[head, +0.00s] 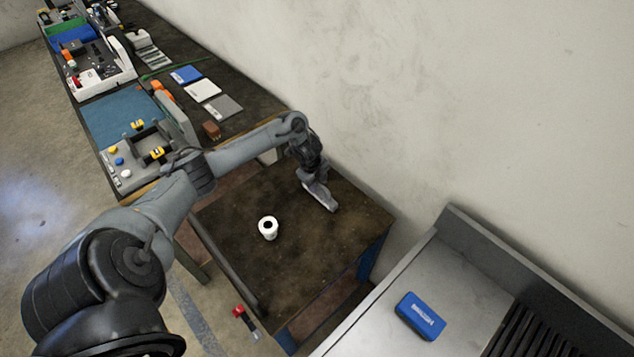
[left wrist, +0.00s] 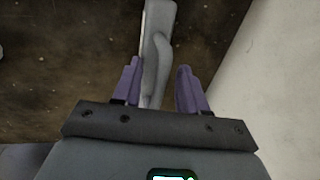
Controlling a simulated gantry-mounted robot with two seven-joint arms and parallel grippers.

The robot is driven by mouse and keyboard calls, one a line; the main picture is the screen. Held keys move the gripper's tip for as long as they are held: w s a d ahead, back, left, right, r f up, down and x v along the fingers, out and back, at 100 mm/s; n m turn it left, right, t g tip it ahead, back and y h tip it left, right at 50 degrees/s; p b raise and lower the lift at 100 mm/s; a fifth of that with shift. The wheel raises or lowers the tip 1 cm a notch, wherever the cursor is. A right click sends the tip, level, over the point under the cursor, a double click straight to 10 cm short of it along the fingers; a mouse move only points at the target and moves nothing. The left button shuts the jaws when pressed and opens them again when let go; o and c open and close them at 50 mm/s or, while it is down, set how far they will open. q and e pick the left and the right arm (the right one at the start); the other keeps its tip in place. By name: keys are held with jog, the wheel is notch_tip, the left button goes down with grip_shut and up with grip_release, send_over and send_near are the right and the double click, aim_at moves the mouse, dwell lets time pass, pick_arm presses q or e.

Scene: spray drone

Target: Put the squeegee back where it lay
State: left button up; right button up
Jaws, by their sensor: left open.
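A long pale grey tool, which looks like the squeegee (head: 322,198), is on or just above the brown table (head: 330,245) near the wall. In the left wrist view the squeegee (left wrist: 158,45) runs up the picture, with its near part between my fingers. My left gripper (head: 308,181) points down at its near end; its purple fingers (left wrist: 160,72) are apart, with a visible gap on the right side. The squeegee's lower end is partly hidden by the gripper. My right gripper is in neither view.
A white roll (head: 268,228) stands left of the squeegee on the table. A blue block (head: 420,316) lies on the grey metal bench at right. A long workbench with trays and tools runs up the left. A red-ended object (head: 240,312) is below the table's front edge.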

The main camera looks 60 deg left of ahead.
pick_arm(q)
jog(key=shift+r, duration=0.1)
notch_tip(320, 180, up, 11)
jog(key=s+p, duration=0.2)
jog(key=p, duration=0.2)
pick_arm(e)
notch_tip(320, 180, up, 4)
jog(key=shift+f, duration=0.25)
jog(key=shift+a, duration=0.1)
pick_arm(q)
jog(key=d+f+n+t+h, duration=0.15)
jog(key=d+f, duration=0.25)
jog(key=d, duration=1)
jog(key=d+f+n+t+y, duration=0.1)
jog(key=d+f+t, duration=0.25)
jog(key=d, duration=1.05)
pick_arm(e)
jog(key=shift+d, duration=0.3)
pick_arm(q)
jog(key=s+d+r+n+g, duration=0.1)
jog(key=s+d+r+n, duration=0.1)
jog(key=s+n, duration=0.3)
jog(key=s+d+r+n+g, duration=0.2)
jog(key=s+n, duration=0.4)
jog(key=s, duration=0.6)
jog(key=shift+s+d+r+g, duration=0.3)
jog(key=shift+d+r, duration=0.3)
jog(key=shift+d, duration=0.45)
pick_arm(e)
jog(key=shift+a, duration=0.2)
